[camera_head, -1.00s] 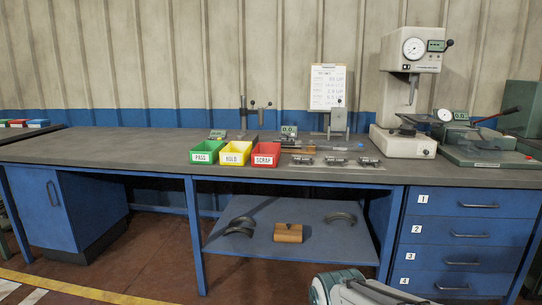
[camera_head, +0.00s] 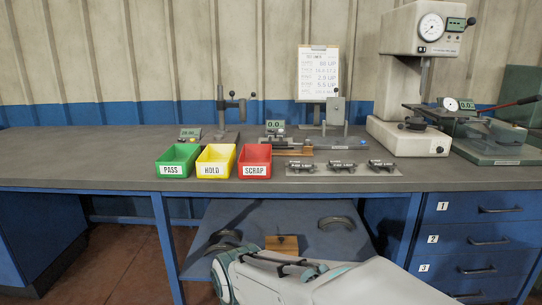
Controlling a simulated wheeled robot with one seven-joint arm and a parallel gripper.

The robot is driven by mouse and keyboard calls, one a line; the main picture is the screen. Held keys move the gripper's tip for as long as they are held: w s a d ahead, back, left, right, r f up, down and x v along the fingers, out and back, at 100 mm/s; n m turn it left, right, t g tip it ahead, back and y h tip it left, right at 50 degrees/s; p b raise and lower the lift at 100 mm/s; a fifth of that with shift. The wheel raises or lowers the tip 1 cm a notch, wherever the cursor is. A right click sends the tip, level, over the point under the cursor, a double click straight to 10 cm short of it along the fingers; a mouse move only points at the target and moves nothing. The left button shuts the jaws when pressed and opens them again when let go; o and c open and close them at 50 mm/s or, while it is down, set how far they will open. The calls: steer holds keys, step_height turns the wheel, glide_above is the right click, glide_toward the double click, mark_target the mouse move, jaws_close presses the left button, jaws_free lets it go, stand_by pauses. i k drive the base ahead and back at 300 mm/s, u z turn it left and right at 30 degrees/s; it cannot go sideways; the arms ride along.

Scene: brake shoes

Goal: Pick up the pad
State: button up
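Three small dark grey metal pieces lie in a row on a pale mat (camera_head: 322,177) near the bench's front edge: a left one (camera_head: 301,165), a middle one (camera_head: 341,165) and a right one (camera_head: 380,165). I cannot tell which thing is the pad, or whether these small pieces are pads. Curved dark shoes lie on the lower shelf, one at the left (camera_head: 222,243) and one at the right (camera_head: 335,222). My white and teal arm fills the bottom of the view, below the bench top. No gripper fingers show.
Green PASS (camera_head: 174,170), yellow HOLD (camera_head: 213,171) and red SCRAP (camera_head: 254,171) bins stand left of the pieces. Gauges and a clipboard (camera_head: 318,75) stand behind. A press (camera_head: 412,100) and a green-based tester (camera_head: 490,150) are at the right. The bench's left is clear.

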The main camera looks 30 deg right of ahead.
mark_target(338, 163)
steer(key=z, duration=0.6)
steer(key=i, duration=0.85)
steer(key=z, duration=0.85)
